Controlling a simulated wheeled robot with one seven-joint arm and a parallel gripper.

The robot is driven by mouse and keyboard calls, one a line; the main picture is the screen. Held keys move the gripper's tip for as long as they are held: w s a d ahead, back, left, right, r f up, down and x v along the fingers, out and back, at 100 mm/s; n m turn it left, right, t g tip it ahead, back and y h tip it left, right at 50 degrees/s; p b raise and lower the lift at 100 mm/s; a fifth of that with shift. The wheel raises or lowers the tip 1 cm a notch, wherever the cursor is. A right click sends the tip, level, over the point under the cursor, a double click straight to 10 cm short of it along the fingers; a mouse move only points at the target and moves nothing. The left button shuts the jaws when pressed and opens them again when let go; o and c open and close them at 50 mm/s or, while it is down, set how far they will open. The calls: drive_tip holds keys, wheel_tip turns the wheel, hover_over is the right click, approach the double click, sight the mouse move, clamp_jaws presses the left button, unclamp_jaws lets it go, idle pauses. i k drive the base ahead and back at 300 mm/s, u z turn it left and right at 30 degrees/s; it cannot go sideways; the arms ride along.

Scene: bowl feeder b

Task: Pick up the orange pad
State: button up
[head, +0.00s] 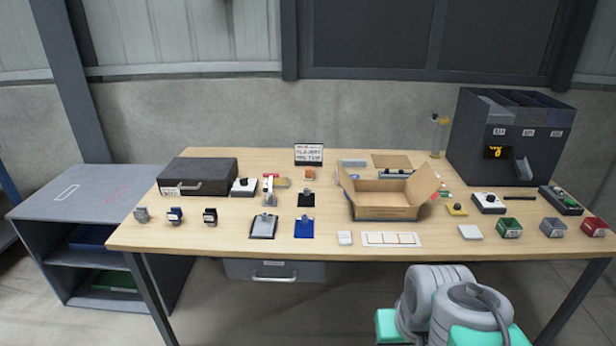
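A small orange item (309,174), which looks like the orange pad, lies on the wooden table (205,236) near the back middle. It is in front of a small white sign (309,154) with dark lettering. It is too small to tell its exact shape. A small yellow and red item (283,182) lies to its left. A black pad (307,199) with a small grey object on it lies in front of it. My gripper is not in view; only grey and teal parts of my arm show at the bottom right.
An open cardboard box (385,211) stands right of the orange item. A black case (198,177) lies at the left, and a dark bin unit (512,135) stands at the back right. Clipboards (263,227) and several small stamps line the front.

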sight(308, 176)
drive_tip(key=z, duration=0.1)
drive_tip(key=i, duration=1.7)
drive_tip(key=u, duration=3.3)
